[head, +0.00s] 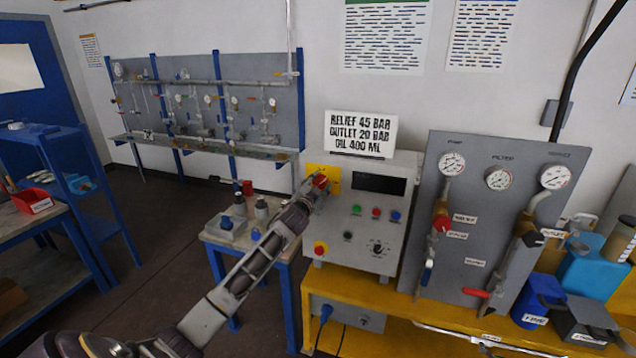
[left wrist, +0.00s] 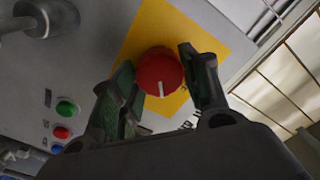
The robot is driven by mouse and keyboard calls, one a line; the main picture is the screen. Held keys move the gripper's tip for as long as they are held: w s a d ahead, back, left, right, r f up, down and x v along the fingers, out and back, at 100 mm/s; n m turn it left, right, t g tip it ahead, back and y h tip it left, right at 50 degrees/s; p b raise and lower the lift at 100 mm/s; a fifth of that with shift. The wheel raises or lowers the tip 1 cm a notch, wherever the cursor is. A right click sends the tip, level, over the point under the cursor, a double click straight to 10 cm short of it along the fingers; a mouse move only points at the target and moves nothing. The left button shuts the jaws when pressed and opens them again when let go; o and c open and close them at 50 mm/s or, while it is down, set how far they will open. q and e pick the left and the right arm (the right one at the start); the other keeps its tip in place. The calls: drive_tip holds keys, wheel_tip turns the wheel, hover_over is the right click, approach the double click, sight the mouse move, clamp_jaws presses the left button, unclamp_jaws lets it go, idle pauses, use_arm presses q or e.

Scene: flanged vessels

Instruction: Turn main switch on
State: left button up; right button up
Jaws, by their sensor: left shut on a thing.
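The main switch (head: 320,181) is a red round knob on a yellow plate (head: 331,174) at the upper left of the grey control box (head: 398,216). In the left wrist view the red knob (left wrist: 159,72) has a white pointer line toward the bottom of the picture. My left gripper (head: 314,187) reaches the knob. In the left wrist view its two fingers (left wrist: 163,78) stand on either side of the knob, shut on it. My right gripper is not in view.
The box also has a dark display (head: 379,184), small buttons (head: 376,212), a black selector (head: 378,249) and a red emergency button (head: 320,248). A sign (head: 360,134) stands on top. A gauge panel (head: 488,220) stands to the right. A small table (head: 246,244) with bottles is to the left.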

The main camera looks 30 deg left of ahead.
use_arm(q)
drive_tip(key=m+p, duration=0.1)
drive_tip(key=m, duration=0.3)
drive_tip(key=shift+m+p, duration=0.3)
drive_tip(key=m, duration=0.2)
drive_tip(key=shift+m+p, duration=0.3)
drive_tip(key=shift+p, duration=0.1)
drive_tip(key=shift+m, duration=0.3)
drive_tip(key=shift+f, duration=0.1)
drive_tip(key=o, duration=1)
drive_tip(key=shift+s, duration=0.15)
